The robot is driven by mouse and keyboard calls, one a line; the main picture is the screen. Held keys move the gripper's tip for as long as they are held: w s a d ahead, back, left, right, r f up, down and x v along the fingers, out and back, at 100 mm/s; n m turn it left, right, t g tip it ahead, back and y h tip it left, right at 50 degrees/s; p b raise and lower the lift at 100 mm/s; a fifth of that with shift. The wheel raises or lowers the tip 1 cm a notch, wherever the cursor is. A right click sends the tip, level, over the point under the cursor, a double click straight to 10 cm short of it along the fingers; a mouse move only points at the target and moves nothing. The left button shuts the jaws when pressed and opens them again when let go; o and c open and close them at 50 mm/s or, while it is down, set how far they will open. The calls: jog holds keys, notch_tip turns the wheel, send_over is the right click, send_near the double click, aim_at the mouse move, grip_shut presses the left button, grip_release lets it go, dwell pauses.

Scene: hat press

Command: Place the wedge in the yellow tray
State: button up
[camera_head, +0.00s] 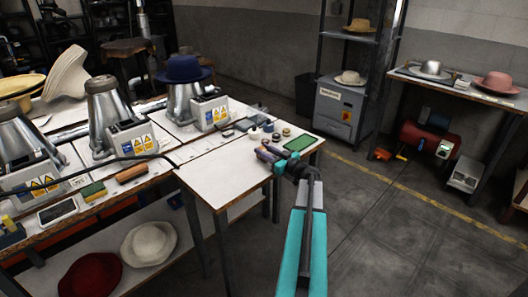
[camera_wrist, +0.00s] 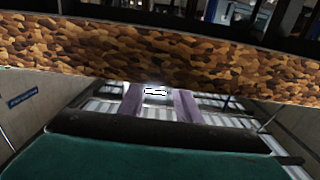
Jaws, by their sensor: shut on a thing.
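My gripper (camera_head: 268,153), with teal body and purple fingers, is over the right end of the white table, beside a green rectangular pad. In the wrist view, the two purple fingers (camera_wrist: 158,105) stand apart, with a bright patch between them. I cannot pick out a yellow tray in either view.
The white table (camera_head: 225,165) holds the green pad (camera_head: 300,143) and small items near its far edge. Metal hat presses (camera_head: 108,105) stand to the left. A blue hat (camera_head: 183,69) sits on one.

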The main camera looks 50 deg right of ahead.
jog(key=shift+f+b, duration=0.15)
jog(key=shift+b, duration=0.15)
jog(key=o, duration=1.1)
jog(key=shift+c, duration=0.2)
jog(key=shift+r+p, duration=0.2)
jog(key=shift+p, duration=0.15)
jog(key=s+b, duration=0.3)
jog(key=s, duration=0.9)
jog(key=shift+a, duration=0.45)
